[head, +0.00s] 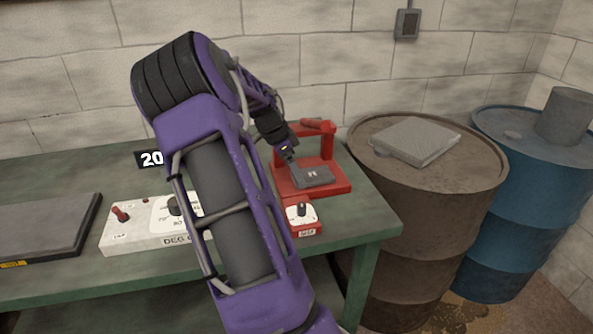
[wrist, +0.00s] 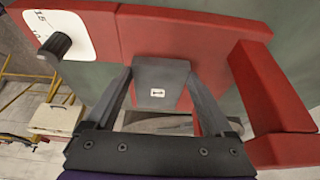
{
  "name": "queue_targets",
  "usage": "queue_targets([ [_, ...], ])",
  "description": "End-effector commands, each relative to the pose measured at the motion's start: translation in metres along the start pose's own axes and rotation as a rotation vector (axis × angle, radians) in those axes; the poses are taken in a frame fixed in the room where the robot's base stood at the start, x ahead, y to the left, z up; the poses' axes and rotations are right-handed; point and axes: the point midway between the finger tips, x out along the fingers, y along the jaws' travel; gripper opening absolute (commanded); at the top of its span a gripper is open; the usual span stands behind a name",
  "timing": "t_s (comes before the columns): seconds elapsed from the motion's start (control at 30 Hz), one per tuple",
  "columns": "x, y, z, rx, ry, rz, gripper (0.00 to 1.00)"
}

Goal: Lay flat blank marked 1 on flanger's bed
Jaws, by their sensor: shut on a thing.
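The grey blank marked 1 (wrist: 161,77) is between my gripper's two fingers (wrist: 160,88) in the wrist view, with its white label facing the camera. In the head view the blank (head: 313,176) appears flat over the red bed of the flanger (head: 337,188). I cannot tell whether it touches the bed. My gripper (head: 290,156) is shut on the blank, at its upper left in the head view. The flanger's red frame also shows in the wrist view (wrist: 200,28), with a bar at right.
A white control box (head: 125,236) with a red lever and a dark slab (head: 45,225) lie left on the green bench (head: 90,178). The flanger's dial (head: 301,212) is at its front. A brown drum (head: 425,215) with a grey plate and a blue drum (head: 515,200) stand right.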

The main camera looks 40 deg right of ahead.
Motion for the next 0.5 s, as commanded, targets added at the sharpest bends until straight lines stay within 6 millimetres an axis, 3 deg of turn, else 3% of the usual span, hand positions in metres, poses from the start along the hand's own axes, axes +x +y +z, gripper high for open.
queue_targets([
  [0.17, 0.0039, -0.0001, 0.0015, 0.000, 0.000, 0.000, 0.00],
  [0.2, 0.0034, -0.0001, 0.0013, 0.000, 0.000, -0.001, 0.90],
  [0.27, 0.0032, -0.0001, 0.0012, 0.000, 0.000, 0.000, 1.00],
  [0.5, 0.0028, 0.0001, 0.0016, 0.000, 0.000, 0.000, 1.00],
])
